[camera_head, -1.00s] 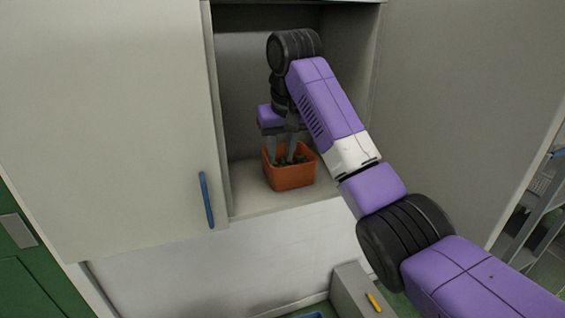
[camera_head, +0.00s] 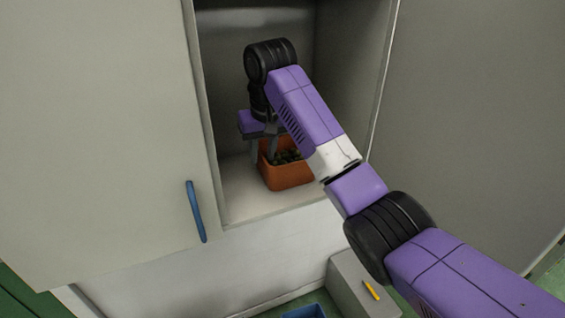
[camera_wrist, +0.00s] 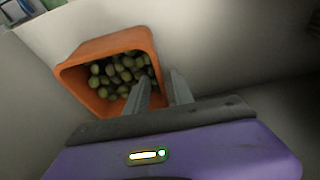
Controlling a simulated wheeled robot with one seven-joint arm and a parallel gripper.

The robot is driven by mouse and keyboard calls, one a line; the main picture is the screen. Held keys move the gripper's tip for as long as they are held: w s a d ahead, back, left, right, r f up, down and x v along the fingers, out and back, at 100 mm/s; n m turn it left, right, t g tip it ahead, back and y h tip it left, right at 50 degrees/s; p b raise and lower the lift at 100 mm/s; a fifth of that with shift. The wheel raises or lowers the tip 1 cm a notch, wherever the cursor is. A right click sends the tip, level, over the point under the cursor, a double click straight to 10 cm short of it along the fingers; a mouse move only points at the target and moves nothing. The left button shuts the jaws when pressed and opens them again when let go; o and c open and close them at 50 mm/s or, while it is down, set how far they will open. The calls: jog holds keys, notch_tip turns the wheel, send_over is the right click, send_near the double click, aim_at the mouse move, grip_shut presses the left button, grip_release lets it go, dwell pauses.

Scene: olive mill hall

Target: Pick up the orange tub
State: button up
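The orange tub (camera_head: 288,177) stands upright on the shelf inside the open cabinet, holding many green olives. In the wrist view the tub (camera_wrist: 88,88) shows at upper left, with the olives (camera_wrist: 117,74) inside. My gripper (camera_head: 263,155) points down at the tub's left side, and its fingers are apart. In the wrist view my gripper (camera_wrist: 160,88) has one finger inside the tub over the olives and the other outside, with the tub's wall between them. A gap shows between the fingers. Whether either finger touches the wall cannot be told.
The shelf (camera_head: 238,196) has bare room left of the tub. A cabinet door (camera_head: 110,130) with a blue handle (camera_head: 196,211) is at left, and a grey panel (camera_head: 470,120) at right. Below are a grey box (camera_head: 347,282) with a yellow handle and a blue container (camera_head: 304,311).

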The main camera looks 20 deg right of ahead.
jog(key=shift+x, duration=0.8)
jog(key=shift+s, duration=0.1)
grip_shut()
jog(key=shift+r, duration=0.1)
dwell(0.6)
